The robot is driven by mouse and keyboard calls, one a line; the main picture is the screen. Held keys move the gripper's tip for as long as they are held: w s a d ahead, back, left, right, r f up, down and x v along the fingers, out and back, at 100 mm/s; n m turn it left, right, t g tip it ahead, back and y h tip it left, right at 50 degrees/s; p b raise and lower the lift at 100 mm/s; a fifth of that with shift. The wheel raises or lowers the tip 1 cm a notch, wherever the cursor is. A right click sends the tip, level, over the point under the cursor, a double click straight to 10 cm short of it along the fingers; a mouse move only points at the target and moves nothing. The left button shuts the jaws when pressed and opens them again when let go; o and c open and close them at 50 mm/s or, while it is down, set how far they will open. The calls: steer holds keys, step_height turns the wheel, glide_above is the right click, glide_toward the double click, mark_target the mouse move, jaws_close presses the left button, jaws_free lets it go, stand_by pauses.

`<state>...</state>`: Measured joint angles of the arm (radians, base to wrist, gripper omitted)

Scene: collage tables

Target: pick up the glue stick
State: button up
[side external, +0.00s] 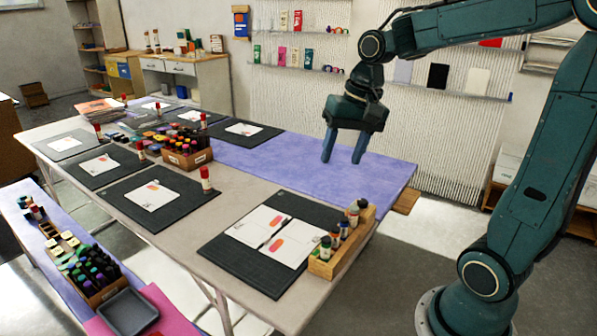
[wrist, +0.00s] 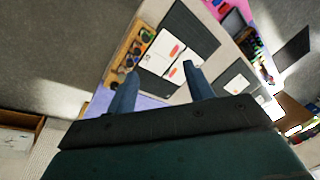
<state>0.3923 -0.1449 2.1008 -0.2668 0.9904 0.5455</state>
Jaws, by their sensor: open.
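Several upright sticks with red caps and pale bodies, which look like glue sticks, stand on the long table. The nearest glue stick (side external: 205,180) is at the right corner of a dark mat. Another glue stick (side external: 140,151) stands farther left, and one more glue stick (side external: 203,121) stands toward the back. I cannot tell which one the task means. My gripper (side external: 343,159) is open and empty, pointing down above the purple cloth, apart from the sticks and to their right. In the wrist view, my gripper (wrist: 158,74) shows two spread blue fingers with nothing between them.
A wooden rack (side external: 324,266) of bottles stands beside a dark mat (side external: 228,251) with white cards; the rack also shows in the wrist view (wrist: 122,52). A wooden box (side external: 190,160) of colourful items sits mid-table. The purple cloth (side external: 300,168) is mostly clear.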

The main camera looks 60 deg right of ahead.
steer(key=w+d+f+m+g, duration=0.1)
steer(key=w+d+f+m, duration=0.25)
steer(key=d, duration=0.35)
steer(key=m+y, duration=0.4)
steer(key=m, duration=0.4)
glide_toward(352, 216)
steer(key=shift+g, duration=0.4)
steer(key=f, duration=0.1)
steer(key=w+a+f, duration=0.1)
steer(key=f, duration=0.2)
steer(key=shift+w+a+f, duration=0.2)
steer(key=shift+a, duration=0.1)
steer(key=shift+f, duration=0.15)
steer(key=shift+f, duration=0.1)
steer(key=shift+x, duration=2.55)
steer(key=shift+s+d, duration=0.1)
steer(key=shift+d, duration=0.05)
